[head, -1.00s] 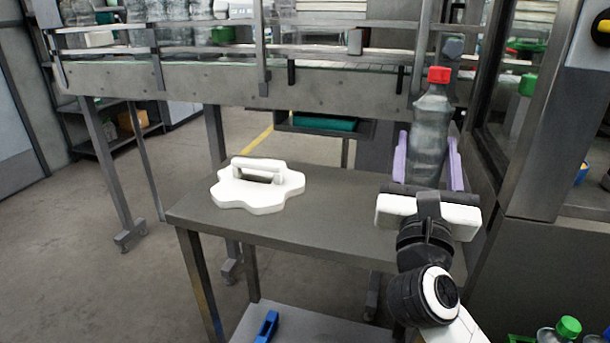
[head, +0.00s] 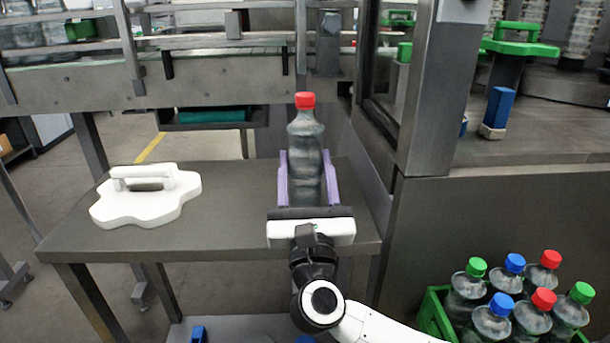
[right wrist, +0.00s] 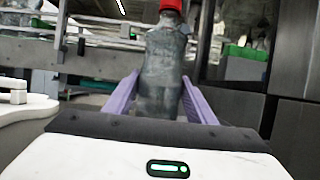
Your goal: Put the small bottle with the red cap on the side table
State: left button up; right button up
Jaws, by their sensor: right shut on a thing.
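The small bottle with the red cap (head: 305,145) is clear and upright between the purple fingers of my right gripper (head: 308,180), which is shut on it. It appears over the right part of the grey side table (head: 210,235). I cannot tell whether its base touches the tabletop, as the gripper hides it. In the right wrist view the bottle (right wrist: 162,70) stands between both fingers, its cap cut by the top edge. My left gripper is not in view.
A white handled plate (head: 145,205) lies on the table's left part. A green crate (head: 436,318) of capped bottles stands at the lower right. The conveyor (head: 80,90) runs behind the table, and a machine post (head: 425,110) rises to the right. The table's middle is clear.

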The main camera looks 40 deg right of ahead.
jog(key=shift+f, duration=0.25)
jog(key=shift+f, duration=0.1)
jog(key=shift+f, duration=0.15)
jog(key=o, duration=1.5)
